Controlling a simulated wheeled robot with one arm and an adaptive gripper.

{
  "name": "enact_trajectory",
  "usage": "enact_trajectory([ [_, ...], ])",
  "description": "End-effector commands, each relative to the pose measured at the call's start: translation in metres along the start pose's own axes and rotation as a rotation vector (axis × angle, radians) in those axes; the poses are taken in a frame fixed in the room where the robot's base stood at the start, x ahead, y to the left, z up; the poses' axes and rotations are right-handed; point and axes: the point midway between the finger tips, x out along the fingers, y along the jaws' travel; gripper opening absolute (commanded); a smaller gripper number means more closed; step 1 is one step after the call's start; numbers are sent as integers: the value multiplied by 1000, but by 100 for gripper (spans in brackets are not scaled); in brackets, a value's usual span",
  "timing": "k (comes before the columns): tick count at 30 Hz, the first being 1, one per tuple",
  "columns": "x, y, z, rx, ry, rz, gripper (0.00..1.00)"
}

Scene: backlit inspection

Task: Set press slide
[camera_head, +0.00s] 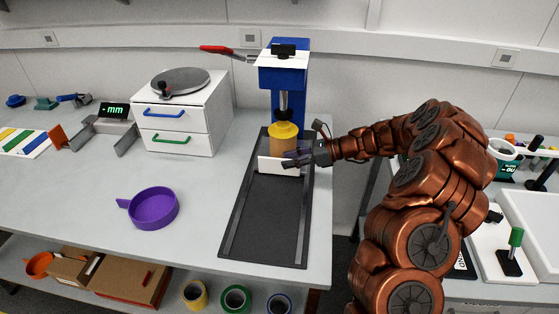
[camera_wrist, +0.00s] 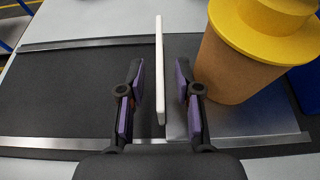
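The blue press (camera_head: 283,78) stands at the back of a black track (camera_head: 268,220) with two metal rails. A tan cylinder with a yellow flanged top (camera_head: 284,130) stands under the press's ram; it also shows in the wrist view (camera_wrist: 230,70). In front of it an upright white plate (camera_head: 276,167) stands across the track, at the edge of a metal slide plate (camera_wrist: 240,122). My gripper (camera_head: 298,158) is low at the plate's right end. In the wrist view its purple-padded fingers (camera_wrist: 159,100) are open on either side of the white plate (camera_wrist: 160,62), with gaps visible.
The track's front part is empty. A purple round pan (camera_head: 153,208) sits left of it, and a white drawer unit (camera_head: 182,118) stands behind on the left. A red lever (camera_head: 217,50) sticks out left of the press. A bench with a sink (camera_head: 535,215) lies right.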

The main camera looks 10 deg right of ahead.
Motion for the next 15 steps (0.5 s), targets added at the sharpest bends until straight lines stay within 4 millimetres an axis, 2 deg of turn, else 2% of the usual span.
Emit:
enact_trajectory([
  [7,30,0,1,-1,0,0,33],
  [15,39,0,0,-1,1,-2,33],
])
